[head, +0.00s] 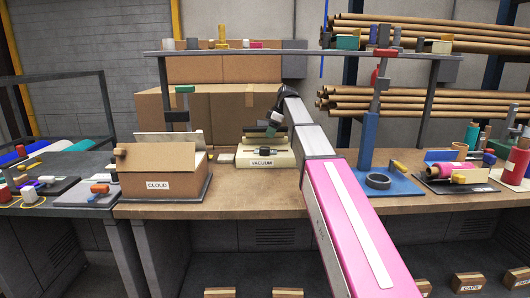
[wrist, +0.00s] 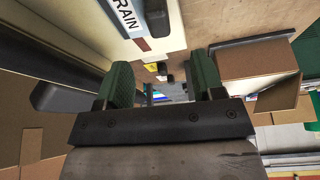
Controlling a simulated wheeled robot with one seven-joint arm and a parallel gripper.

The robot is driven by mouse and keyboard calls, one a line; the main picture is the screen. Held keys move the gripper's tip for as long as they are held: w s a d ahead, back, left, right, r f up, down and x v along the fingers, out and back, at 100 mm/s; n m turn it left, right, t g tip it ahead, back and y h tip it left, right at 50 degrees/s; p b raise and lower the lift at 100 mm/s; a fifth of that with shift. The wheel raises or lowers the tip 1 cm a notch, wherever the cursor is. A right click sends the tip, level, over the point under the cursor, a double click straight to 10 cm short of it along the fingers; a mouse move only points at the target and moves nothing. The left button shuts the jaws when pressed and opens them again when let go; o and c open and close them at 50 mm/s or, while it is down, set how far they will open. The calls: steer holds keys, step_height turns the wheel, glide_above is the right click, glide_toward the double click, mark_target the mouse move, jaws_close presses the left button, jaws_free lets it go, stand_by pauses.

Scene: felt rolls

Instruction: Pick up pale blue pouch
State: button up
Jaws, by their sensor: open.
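I cannot make out a pale blue pouch in either view. Through the gap I see only small, distant coloured items, too small to name. My pink arm hides part of the bench to the right of the cream tray.
A cardboard box labelled CLOUD (head: 160,172) stands left of the tray. A shelf (head: 215,51) spans above, with large cartons behind. A blue stand (head: 369,140) and a dark ring (head: 378,181) are to the right. The front middle of the bench (head: 245,200) is clear.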

mark_target(265, 148)
steer(key=x, duration=0.8)
steer(key=shift+f, duration=0.4)
jaws_close()
steer(key=shift+r, duration=0.1)
steer(key=shift+r, duration=0.45)
steer(key=r, duration=0.3)
steer(key=shift+s+a+r, duration=0.2)
steer(key=shift+a+r, duration=0.05)
steer(key=shift+r, duration=0.05)
steer(key=s+a+r, duration=0.6)
steer(key=a, duration=0.2)
steer(key=shift+s+a+r, duration=0.2)
steer(key=shift+s+a, duration=0.1)
steer(key=shift+s, duration=0.1)
